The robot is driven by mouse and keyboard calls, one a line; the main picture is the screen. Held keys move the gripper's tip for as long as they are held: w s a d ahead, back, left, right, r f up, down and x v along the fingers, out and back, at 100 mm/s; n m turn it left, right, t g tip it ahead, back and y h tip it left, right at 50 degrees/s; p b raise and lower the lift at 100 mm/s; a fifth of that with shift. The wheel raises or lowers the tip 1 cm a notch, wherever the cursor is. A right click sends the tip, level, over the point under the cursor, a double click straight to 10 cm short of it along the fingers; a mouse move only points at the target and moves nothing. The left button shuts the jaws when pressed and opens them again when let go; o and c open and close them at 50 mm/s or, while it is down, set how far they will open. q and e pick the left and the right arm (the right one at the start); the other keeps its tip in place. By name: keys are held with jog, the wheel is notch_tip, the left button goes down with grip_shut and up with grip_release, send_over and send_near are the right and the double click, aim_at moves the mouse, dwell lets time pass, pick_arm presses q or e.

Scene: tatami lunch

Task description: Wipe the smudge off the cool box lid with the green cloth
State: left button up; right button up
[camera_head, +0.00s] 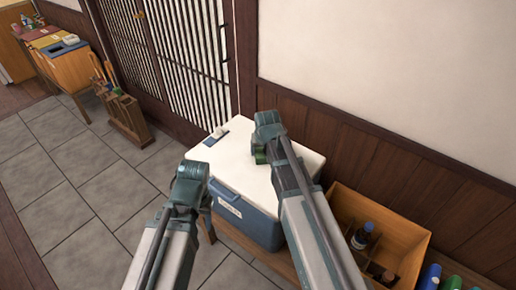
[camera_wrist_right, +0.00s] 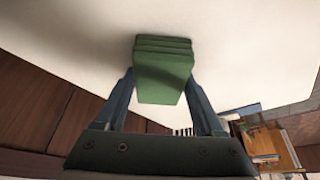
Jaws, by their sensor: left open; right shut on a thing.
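The cool box (camera_head: 246,212) is blue with a white lid (camera_head: 236,161) and stands on a low wooden bench. My right gripper (camera_head: 262,155) is over the lid, shut on the folded green cloth (camera_wrist_right: 163,72). A bit of green shows below it in the head view. In the right wrist view the cloth sits between the two fingers, against the white lid (camera_wrist_right: 70,50); I cannot tell whether it touches. My left gripper (camera_head: 196,172) is open and empty, left of the box's front. I see no smudge on the visible part of the lid.
A wooden crate (camera_head: 405,240) with bottles (camera_head: 362,236) stands right of the box. The wall is close behind; tiled floor (camera_head: 80,180) lies open at left.

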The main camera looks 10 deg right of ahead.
jog(key=shift+s+d, duration=0.45)
jog(key=shift+s, duration=0.1)
jog(key=shift+r, duration=0.1)
notch_tip(320, 180, up, 6)
jog(key=p, duration=0.6)
notch_tip(320, 180, up, 3)
jog(key=p, duration=0.3)
